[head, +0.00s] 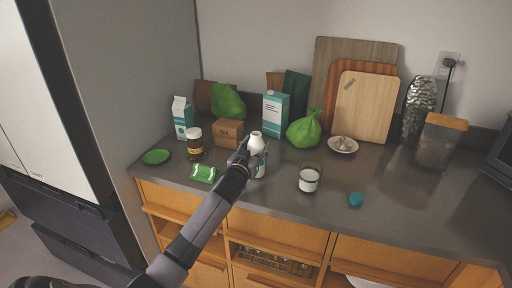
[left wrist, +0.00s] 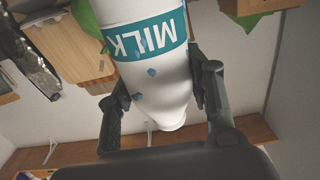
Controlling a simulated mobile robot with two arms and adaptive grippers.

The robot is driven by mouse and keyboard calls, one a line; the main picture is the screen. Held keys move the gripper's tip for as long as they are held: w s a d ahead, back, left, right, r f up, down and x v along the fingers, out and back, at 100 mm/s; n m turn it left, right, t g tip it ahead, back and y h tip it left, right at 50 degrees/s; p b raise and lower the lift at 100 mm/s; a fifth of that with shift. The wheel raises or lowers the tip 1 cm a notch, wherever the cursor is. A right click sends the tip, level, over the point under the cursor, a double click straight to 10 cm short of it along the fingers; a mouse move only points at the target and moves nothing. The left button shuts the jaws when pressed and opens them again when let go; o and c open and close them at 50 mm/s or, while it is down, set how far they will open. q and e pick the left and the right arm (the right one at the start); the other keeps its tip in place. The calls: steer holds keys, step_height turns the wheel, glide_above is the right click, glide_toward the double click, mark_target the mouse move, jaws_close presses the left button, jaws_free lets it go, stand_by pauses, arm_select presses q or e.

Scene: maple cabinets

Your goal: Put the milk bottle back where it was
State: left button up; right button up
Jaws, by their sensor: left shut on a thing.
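The white milk bottle (head: 257,145) is in my left gripper (head: 246,158) above the counter, near its front edge. In the left wrist view the bottle (left wrist: 160,85), with a teal "MILK" band, shows upside down between the two fingers of my left gripper (left wrist: 164,95), which is shut on it. In the head view the arm hides part of the bottle, and I cannot tell whether its base touches the counter. A glass with white liquid (head: 308,180) stands to the right. A small blue cap (head: 355,199) lies farther right. My right gripper is not in view.
The counter's right front (head: 420,205) is clear. A fridge (head: 50,120) stands left.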

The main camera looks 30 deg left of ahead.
arm_select(q)
steer(key=o, duration=1.5)
steer(key=shift+f, duration=0.1)
steer(key=shift+c, duration=0.2)
steer(key=shift+s, duration=0.1)
steer(key=b+v, duration=0.1)
steer(key=v, duration=1)
steer(key=shift+s, duration=0.4)
